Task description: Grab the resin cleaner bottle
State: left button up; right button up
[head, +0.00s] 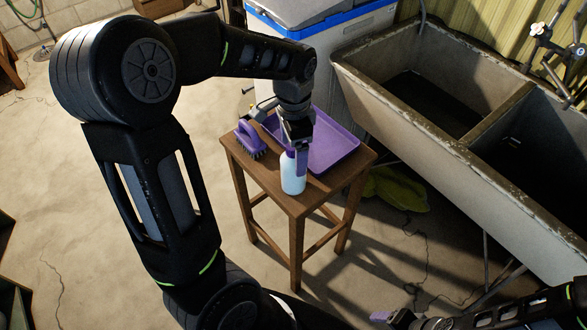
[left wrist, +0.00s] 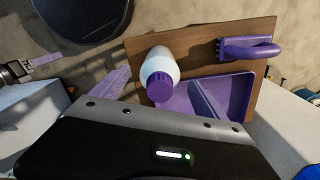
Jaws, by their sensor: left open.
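The resin cleaner bottle (head: 293,178), pale blue-white, stands upright on the near part of a small wooden table (head: 297,205). In the left wrist view the bottle (left wrist: 160,65) shows its white shoulder and purple cap. My left gripper (head: 298,157) is over the bottle, pointing down, with its purple fingers open. In the left wrist view the fingers of the left gripper (left wrist: 158,80) lie to either side of the bottle; whether they touch it is unclear. My right gripper (head: 384,317) is low at the bottom right, away from the table, its opening unclear.
A purple tray (head: 335,150) lies on the table behind and right of the bottle. A purple brush (head: 250,140) sits at the table's left. A concrete double sink (head: 470,140) stands to the right, and a white-and-blue cooler (head: 330,45) behind. Floor at left is mostly clear.

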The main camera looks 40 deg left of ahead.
pick_arm(q)
jog(key=shift+f, duration=0.95)
grip_shut()
dwell(0.6)
